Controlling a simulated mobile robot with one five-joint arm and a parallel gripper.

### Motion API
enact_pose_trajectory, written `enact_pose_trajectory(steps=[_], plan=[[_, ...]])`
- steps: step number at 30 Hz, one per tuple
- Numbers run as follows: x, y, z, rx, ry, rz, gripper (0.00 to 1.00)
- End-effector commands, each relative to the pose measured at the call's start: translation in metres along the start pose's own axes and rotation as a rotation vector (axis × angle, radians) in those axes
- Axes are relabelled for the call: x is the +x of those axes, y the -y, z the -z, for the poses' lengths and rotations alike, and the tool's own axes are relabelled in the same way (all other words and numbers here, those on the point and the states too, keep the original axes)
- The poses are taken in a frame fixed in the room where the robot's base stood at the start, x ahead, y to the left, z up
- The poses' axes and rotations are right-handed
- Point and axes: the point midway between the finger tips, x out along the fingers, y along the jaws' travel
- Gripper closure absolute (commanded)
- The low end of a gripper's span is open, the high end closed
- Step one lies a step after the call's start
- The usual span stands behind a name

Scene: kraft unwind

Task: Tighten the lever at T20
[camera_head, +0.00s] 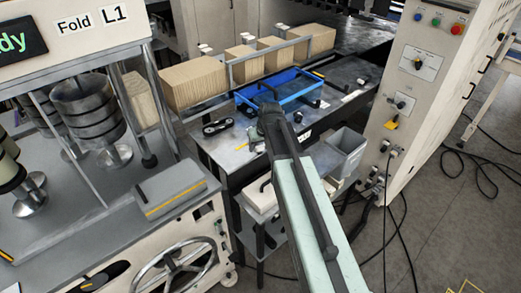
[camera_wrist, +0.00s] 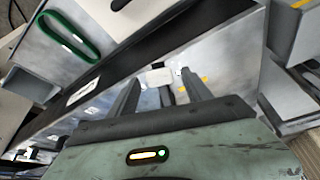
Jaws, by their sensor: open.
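My gripper (camera_head: 262,122) reaches over the metal table from the lower right in the head view. In the wrist view, its two dark fingers are apart, with nothing held between them (camera_wrist: 160,80). A small pale block (camera_wrist: 158,77) shows beyond the fingertips, with a small yellow mark (camera_wrist: 183,89) near the right finger. I cannot make out a T20 label or tell which part is its lever. The arm hides part of the table in the head view.
A blue tray (camera_head: 252,99) and a black two-ended part (camera_head: 217,127) are on the table. Wooden blocks (camera_head: 193,83) stand behind. A grey bin (camera_head: 346,151) is at right, beside a control cabinet (camera_head: 405,122). A green-rimmed loop (camera_wrist: 70,37) shows in the wrist view.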

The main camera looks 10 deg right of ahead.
Motion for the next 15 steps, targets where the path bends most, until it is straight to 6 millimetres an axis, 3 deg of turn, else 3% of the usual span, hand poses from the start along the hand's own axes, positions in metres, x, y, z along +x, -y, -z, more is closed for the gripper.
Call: enact_pose_trajectory(steps=[2,3,9,15], plan=[[-0.0013,0.0000,0.0003,0.000,0.000,0.000,0.42],[-0.0014,0.0000,0.0003,0.000,0.000,0.000,0.47],[-0.0014,-0.0001,0.0003,0.000,0.000,0.000,1.00],[-0.0015,-0.0010,0.0001,0.001,0.000,0.000,1.00]])
